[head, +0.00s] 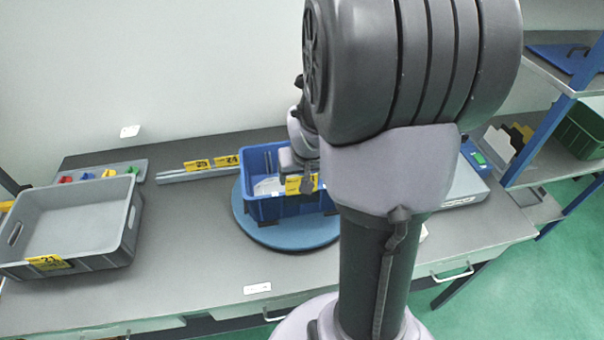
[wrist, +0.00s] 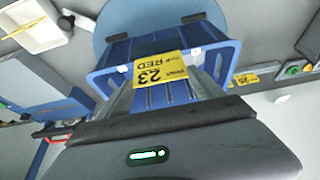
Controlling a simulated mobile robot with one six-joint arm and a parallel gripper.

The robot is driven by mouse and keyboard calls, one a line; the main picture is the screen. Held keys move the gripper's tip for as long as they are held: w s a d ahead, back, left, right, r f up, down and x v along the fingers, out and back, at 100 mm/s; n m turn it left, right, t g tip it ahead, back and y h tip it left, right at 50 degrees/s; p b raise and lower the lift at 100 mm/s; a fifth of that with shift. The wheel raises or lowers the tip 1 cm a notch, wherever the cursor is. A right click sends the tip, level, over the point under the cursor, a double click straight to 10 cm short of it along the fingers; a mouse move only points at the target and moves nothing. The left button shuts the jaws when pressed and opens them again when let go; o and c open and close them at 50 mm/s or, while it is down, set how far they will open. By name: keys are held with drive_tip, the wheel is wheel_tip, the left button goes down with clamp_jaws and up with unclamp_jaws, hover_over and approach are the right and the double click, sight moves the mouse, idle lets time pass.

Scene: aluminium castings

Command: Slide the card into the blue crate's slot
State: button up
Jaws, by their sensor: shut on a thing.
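The blue crate (head: 275,207) stands on a round blue turntable (head: 243,218) in the middle of the bench. My gripper (head: 299,177) is at the crate's near side and shut on a yellow card (head: 303,184). In the wrist view the card (wrist: 161,70), marked 23 RED, lies across the blue crate's wall (wrist: 222,54). The crate's slot is not clearly seen, and I cannot tell whether the card's edge is inside it. My arm hides part of the crate's right side in the head view.
A grey tote (head: 120,235) with a yellow card stands at the left. Behind it, a grey rail (head: 180,175) holds yellow cards 25 and 24. A grey tray (head: 97,170) holds several coloured pieces. The bench front between tote and turntable is mostly clear.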

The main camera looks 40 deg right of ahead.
drive_tip(key=shift+f+b, duration=1.75)
drive_tip(key=shift+f, duration=0.1)
drive_tip(key=o, duration=1.4)
drive_tip(key=shift+c, duration=0.2)
drive_tip(key=p+v, duration=0.5)
drive_tip(key=v, duration=1.2)
drive_tip(key=shift+r, duration=0.25)
